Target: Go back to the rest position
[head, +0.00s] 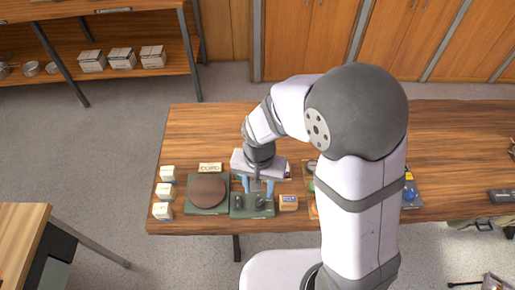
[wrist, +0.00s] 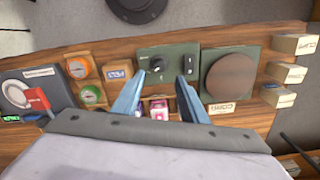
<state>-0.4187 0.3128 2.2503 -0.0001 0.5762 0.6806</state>
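My gripper (head: 258,186) is over the front part of the wooden bench (head: 190,128), with its fingers pointing down. In the wrist view its two blue fingers (wrist: 160,80) stand apart with nothing held between them. Part of the bench is hidden behind my arm.
A green panel with a round brown plate (head: 208,192) lies left of the knob panel. White labelled boxes (head: 163,190) line the bench's left side. Orange and green round dials (wrist: 80,68) lie further along. The back of the bench is clear.

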